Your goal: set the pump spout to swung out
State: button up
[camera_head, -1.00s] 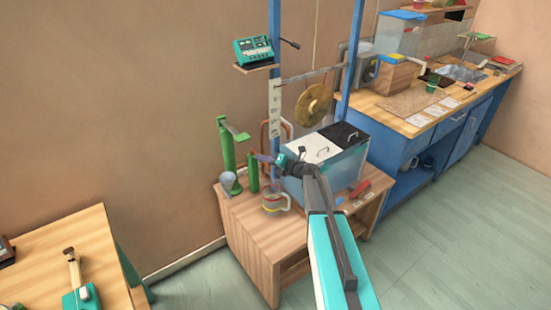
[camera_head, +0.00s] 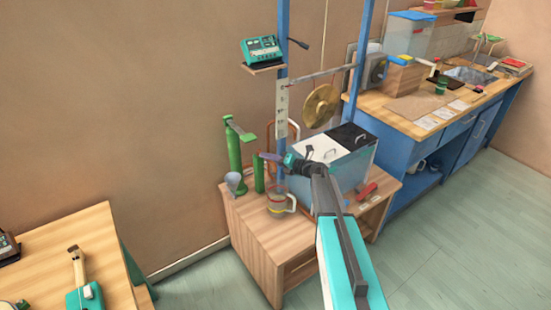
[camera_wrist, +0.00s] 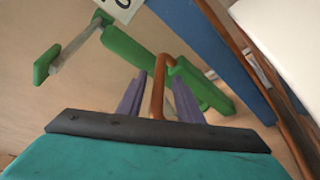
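The green pump (camera_head: 234,152) stands on the wooden stand, with a handle arm on top and a shorter green cylinder (camera_head: 259,174) beside it. In the wrist view the copper-brown spout (camera_wrist: 158,80) rises between my purple fingers, by a green cylinder (camera_wrist: 203,88). My gripper (camera_wrist: 160,92) is open around the spout, with gaps visible on both sides; contact is not visible. In the head view my gripper (camera_head: 265,155) is just above the short cylinder, and the spout is not clear there. The spout's lower part is hidden behind my gripper's body.
A mug (camera_head: 280,205) stands on the wooden stand (camera_head: 250,225) below my gripper, and a grey funnel (camera_head: 235,182) is to its left. A tank with a white and black lid (camera_head: 322,150) is close on the right. A blue post (camera_head: 283,70) rises behind.

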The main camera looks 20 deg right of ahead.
jog(key=shift+s, duration=0.1)
jog(key=shift+s+r, duration=0.1)
jog(key=shift+r, duration=0.3)
notch_tip(320, 180, up, 2)
jog(key=shift+r+b, duration=0.15)
jog(key=shift+b, duration=0.65)
jog(key=shift+s+r, duration=0.15)
jog(key=shift+r, duration=0.1)
jog(key=s+a+r+b, duration=0.1)
jog(key=s+b, duration=0.3)
jog(key=s, duration=1.1)
jog(key=shift+s+a+r, duration=0.15)
jog(key=shift+s+r, duration=0.05)
jog(key=shift+r, duration=0.05)
jog(key=shift+c, duration=0.5)
